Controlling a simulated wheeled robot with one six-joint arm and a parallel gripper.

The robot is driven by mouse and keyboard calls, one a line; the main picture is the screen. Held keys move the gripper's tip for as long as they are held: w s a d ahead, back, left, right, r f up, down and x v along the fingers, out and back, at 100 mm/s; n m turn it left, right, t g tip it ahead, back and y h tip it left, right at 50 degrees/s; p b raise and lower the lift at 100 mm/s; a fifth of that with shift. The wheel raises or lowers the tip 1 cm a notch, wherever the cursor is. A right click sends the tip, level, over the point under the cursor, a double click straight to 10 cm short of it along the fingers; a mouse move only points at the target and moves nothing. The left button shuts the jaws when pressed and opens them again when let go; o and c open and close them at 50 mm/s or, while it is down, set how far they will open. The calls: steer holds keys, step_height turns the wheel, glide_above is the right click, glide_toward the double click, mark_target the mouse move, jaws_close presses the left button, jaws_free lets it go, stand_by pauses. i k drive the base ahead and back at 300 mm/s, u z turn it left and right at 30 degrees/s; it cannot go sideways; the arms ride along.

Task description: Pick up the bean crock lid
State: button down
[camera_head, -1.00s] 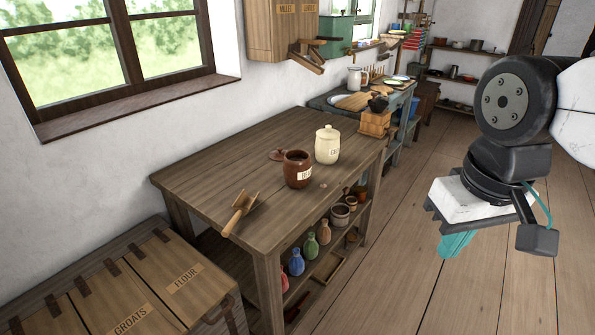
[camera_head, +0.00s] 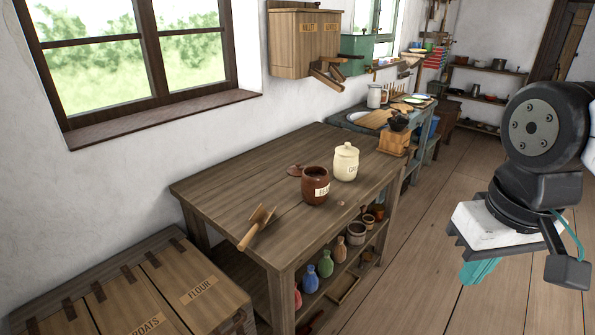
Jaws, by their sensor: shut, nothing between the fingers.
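The brown bean crock (camera_head: 316,186) stands open on the wooden table (camera_head: 235,187), its white label partly readable. A small brown lid (camera_head: 296,170) lies on the table just behind and left of it, partly hidden by the crock. A cream crock (camera_head: 345,163) with its lid on stands to the right of the brown one. My gripper (camera_head: 479,272), with teal fingers pointing down, is over the floor to the right of the table, well apart from the crocks. It is shut and empty.
A wooden scoop or mallet (camera_head: 256,227) lies at the table's front left edge. Bottles and pots fill the lower shelf. Wooden bins (camera_head: 197,290) stand at front left. The floor (camera_head: 420,255) right of the table is clear.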

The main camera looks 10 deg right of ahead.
mark_target(296, 170)
steer(key=z, duration=0.9)
steer(key=i, duration=2.1)
steer(key=u, duration=1.95)
